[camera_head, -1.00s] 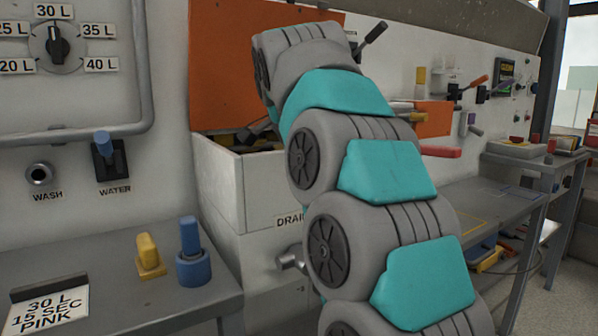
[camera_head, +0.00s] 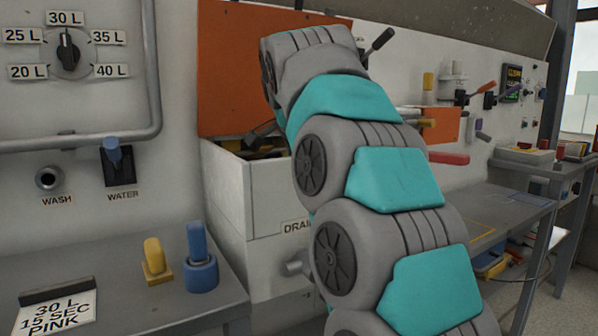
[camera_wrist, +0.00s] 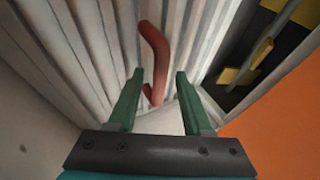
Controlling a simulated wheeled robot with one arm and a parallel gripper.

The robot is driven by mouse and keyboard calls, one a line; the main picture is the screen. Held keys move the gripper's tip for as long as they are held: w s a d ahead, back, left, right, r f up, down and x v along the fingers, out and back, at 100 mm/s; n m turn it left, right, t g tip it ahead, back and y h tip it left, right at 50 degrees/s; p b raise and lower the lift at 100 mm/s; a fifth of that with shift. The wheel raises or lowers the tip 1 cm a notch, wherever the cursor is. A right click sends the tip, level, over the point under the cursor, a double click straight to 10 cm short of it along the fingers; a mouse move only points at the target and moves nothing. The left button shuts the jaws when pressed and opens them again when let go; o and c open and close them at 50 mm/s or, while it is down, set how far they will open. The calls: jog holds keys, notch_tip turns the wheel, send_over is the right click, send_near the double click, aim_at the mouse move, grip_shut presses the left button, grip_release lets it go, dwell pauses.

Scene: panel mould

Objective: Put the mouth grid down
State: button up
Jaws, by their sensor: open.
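In the wrist view my gripper (camera_wrist: 159,75) is open, with its two green fingers apart. A bent red handle (camera_wrist: 156,48) lies ahead of the fingers, its lower end showing between them; I cannot tell whether they touch. Behind it are pale ribbed or slatted surfaces (camera_wrist: 85,45). I cannot tell for certain which part is the mouth grid. In the head view my arm hides the gripper, which is somewhere by the white tank (camera_head: 226,190) marked DRAIN.
An orange panel (camera_head: 240,70) stands behind the tank, and a dark recess with yellow pieces (camera_wrist: 262,50) is at right in the wrist view. A grey bench (camera_head: 110,275) at left carries a yellow peg (camera_head: 155,262) and a blue one (camera_head: 199,262). Benches continue at right.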

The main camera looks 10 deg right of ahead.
jog(key=p+v, duration=0.2)
jog(key=v, duration=0.9)
jog(key=shift+s+r, duration=0.15)
jog(key=shift+r, duration=0.1)
jog(key=shift+a, duration=0.1)
